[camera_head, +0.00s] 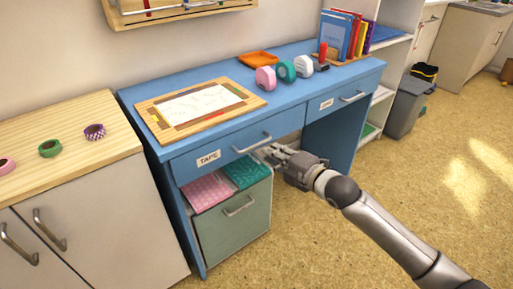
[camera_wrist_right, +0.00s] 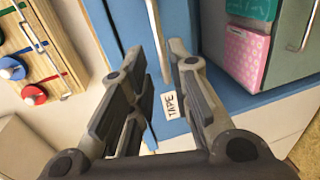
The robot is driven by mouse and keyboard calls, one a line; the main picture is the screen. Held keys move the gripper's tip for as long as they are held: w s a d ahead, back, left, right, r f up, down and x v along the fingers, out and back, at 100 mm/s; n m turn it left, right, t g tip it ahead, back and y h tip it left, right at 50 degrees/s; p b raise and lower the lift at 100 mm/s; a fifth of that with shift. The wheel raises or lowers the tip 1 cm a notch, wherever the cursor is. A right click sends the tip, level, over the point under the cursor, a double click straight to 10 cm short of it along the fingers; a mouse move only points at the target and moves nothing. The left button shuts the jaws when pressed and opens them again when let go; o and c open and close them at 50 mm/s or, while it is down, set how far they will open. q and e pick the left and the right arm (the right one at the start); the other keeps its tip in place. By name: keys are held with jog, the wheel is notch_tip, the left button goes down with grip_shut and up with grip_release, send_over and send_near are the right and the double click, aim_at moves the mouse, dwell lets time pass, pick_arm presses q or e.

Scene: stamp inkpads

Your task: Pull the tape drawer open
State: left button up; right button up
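The blue desk (camera_head: 130,108) has a drawer front with a white TAPE label (camera_head: 208,158), also readable in the right wrist view (camera_wrist_right: 171,105). The tape drawer (camera_head: 226,151) looks shut, flush with the desk. Its silver bar handle (camera_head: 252,144) runs along the front. My right gripper (camera_head: 268,152) is at the right end of this handle. In the right wrist view the fingers (camera_wrist_right: 165,60) are apart, with the handle (camera_wrist_right: 155,38) passing between them. Whether they touch it is not clear. My left gripper is in neither view.
A second drawer (camera_head: 328,103) with a handle is at the right. Below the tape drawer stands a green-grey cabinet (camera_head: 232,225) with pink and teal patterned items on top. A framed paper, tape dispensers and books are on the desk. The floor in front is clear.

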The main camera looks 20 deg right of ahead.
aim_at(258, 145)
jog(key=b+x, duration=0.1)
jog(key=x, duration=0.8)
jog(key=shift+b, duration=0.35)
jog(key=shift+s, duration=0.1)
jog(key=shift+d, duration=0.1)
grip_shut()
